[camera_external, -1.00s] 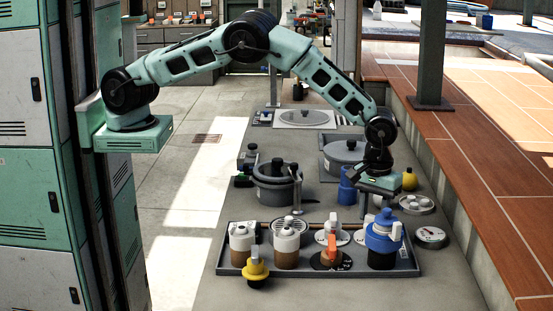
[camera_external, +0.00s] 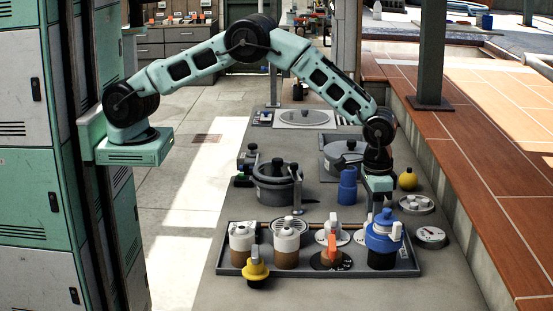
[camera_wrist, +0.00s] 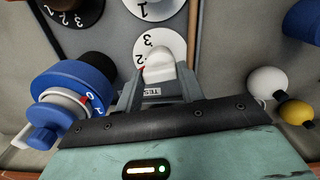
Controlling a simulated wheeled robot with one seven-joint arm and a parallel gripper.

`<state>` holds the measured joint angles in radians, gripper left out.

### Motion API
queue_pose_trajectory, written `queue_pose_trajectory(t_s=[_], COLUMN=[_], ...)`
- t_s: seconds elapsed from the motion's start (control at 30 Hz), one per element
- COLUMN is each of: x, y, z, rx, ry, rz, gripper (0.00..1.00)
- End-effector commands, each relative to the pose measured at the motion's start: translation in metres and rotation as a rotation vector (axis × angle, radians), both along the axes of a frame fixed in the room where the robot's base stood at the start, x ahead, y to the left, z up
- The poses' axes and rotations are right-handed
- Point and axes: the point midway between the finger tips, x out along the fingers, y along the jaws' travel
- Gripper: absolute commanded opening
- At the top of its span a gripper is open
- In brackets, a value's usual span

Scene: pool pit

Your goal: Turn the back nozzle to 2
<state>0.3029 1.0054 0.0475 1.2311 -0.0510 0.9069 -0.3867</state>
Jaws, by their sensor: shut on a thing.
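A white nozzle knob (camera_wrist: 158,66) stands on a round white dial (camera_wrist: 163,38) in the wrist view. The dial carries black numerals, a 3 among them. A small red mark shows at the knob's left side, near my left finger, but I cannot clearly tell which numeral it points at. My gripper (camera_wrist: 158,78) has one finger on each side of the knob and is shut on it. In the external view my gripper (camera_external: 376,208) reaches down at the tray's back right, behind the blue nozzle (camera_external: 383,243); the fingertips are largely hidden there.
The blue nozzle (camera_wrist: 70,95) stands close beside my gripper in the wrist view. A yellow ball (camera_external: 408,181) and a blue bottle (camera_external: 347,186) stand behind.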

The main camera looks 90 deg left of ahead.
Motion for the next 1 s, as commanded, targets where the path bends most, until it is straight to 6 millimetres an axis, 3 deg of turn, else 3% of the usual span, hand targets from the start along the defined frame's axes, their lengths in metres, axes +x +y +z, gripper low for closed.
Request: queue_pose_trajectory(t_s=[0.33, 0.83, 0.87, 0.9, 0.93, 1.0], x=[0.0011, 0.0012, 0.0012, 0.0012, 0.0012, 0.0009], y=[-0.0004, -0.0005, -0.0005, -0.0005, -0.0005, -0.0004], z=[0.0015, 0.0021, 0.0021, 0.0021, 0.002, 0.0017], rx=[-0.001, -0.001, -0.001, -0.001, -0.001, -0.001], ry=[-0.004, -0.005, -0.005, -0.005, -0.005, -0.004], rz=[-0.124, -0.142, -0.141, -0.141, -0.141, -0.141], gripper=[0.15, 0.15, 0.41, 0.52, 0.6, 0.6])
